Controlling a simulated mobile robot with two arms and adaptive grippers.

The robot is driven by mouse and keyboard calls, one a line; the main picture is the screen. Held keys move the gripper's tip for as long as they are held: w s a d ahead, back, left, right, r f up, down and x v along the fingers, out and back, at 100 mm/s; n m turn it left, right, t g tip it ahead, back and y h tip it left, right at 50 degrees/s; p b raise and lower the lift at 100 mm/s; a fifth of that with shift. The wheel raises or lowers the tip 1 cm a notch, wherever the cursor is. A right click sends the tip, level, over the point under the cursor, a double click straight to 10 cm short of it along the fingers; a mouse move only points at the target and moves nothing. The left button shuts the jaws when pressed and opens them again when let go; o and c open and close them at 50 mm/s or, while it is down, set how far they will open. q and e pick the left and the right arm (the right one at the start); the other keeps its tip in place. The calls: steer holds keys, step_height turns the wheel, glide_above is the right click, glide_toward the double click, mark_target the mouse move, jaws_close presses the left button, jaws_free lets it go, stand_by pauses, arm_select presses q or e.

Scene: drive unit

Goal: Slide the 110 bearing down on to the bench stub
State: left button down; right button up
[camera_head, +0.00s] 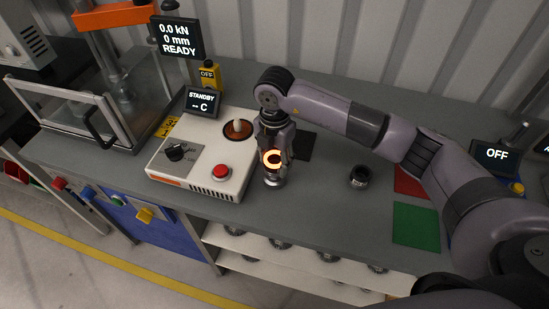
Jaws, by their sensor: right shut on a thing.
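My right gripper (273,153) points down at the front right corner of the white heater unit. It is shut on a small ring that glows orange, which looks like the bearing (272,159). A short shiny metal piece (274,181) stands on the bench directly below the ring and looks like the bench stub. The fingers hide part of both, and I cannot tell whether the ring touches the stub or is around it. My left gripper is not in view.
The white heater unit (190,180) with a red button stands close left of the gripper. Red (410,181) and green (416,224) squares lie further right. A guarded press (75,110) stands at left.

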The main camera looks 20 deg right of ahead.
steer(key=shift+f, duration=0.15)
steer(key=shift+f+b, duration=0.85)
steer(key=shift+f, duration=0.2)
steer(key=o, duration=1.3)
steer(key=shift+c, duration=0.2)
steer(key=shift+r+p, duration=2.35)
steer(key=shift+r, duration=1.25)
steer(key=shift+r, duration=0.1)
step_height(320, 180, up, 12)
